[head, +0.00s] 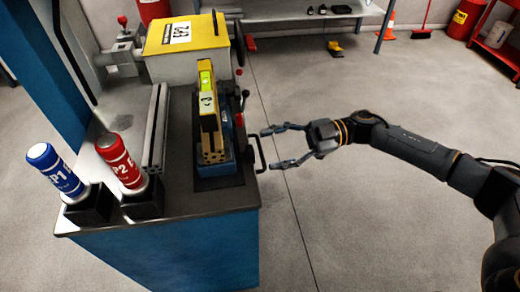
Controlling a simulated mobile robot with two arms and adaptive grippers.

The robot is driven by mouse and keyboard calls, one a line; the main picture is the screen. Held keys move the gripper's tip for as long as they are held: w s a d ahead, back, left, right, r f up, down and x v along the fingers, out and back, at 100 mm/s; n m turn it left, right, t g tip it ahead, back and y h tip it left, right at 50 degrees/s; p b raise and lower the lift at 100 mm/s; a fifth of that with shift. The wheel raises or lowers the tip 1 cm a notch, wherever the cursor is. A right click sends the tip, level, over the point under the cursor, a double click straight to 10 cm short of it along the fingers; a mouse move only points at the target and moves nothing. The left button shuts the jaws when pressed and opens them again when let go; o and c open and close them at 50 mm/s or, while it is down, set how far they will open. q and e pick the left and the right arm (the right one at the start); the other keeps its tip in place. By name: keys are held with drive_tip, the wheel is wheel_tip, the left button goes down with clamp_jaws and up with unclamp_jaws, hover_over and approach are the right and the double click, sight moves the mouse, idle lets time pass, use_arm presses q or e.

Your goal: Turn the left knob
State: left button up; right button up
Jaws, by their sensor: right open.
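Several red-knobbed controls show on the workbench, and I cannot tell which one is the left knob. One red knob (122,20) tops a grey valve-like fitting at the back left. Small red knobs (244,93) sit on levers at the right edge of the bench, beside a blue vise (213,168). A black crank handle (259,154) sticks out from the vise's right side. My right gripper (268,149) is open and empty, its fingertips pointing left close to the crank handle; contact cannot be made out. My left gripper is not in view.
A yellow block with a green vial (207,100) stands in the vise. A blue canister (55,170) and a red canister (120,162) stand at the bench's front left. A yellow box (185,45) is behind. The floor right of the bench (330,230) is clear.

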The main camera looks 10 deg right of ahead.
drive_tip(key=d, duration=0.7)
drive_tip(key=shift+w+d+r, duration=0.15)
drive_tip(key=shift+w+d, duration=0.15)
drive_tip(key=shift+d, duration=0.05)
